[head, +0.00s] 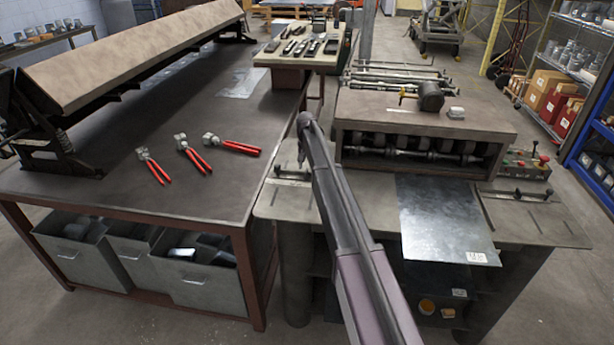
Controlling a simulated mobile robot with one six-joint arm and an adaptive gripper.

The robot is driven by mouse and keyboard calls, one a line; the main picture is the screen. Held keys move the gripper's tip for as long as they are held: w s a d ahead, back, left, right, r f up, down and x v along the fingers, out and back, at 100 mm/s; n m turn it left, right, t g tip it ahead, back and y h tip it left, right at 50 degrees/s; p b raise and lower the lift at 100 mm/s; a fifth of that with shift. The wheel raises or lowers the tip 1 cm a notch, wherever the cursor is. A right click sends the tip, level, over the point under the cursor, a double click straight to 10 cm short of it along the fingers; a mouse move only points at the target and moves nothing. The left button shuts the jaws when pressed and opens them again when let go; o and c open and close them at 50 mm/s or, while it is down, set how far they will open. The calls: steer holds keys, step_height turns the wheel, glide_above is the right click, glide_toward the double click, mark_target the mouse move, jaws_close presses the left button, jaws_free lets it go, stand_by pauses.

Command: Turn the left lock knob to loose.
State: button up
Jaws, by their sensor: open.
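The machine (425,125) with rollers stands right of centre, with a flat feed table in front of it. A left guide bar (290,180) lies on the left part of this feed table. The left lock knob seems to be a small dark shape at this bar; its setting is too small to read. My arm reaches up from the bottom edge, and my gripper (301,158) points down just above the left guide bar. It is open, with nothing seen in it. I cannot tell whether it touches the knob, and my arm hides part of the feed table.
A metal sheet (445,222) lies on the feed table. A right guide bar (518,193) and a control box (525,162) are at the right. Red-handled tools (195,155) lie on the left workbench (130,190), beside a long brake machine (140,50).

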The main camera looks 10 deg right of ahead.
steer(key=shift+f+b, duration=1)
steer(key=shift+f, duration=0.3)
steer(key=shift+c, duration=0.2)
jaws_close()
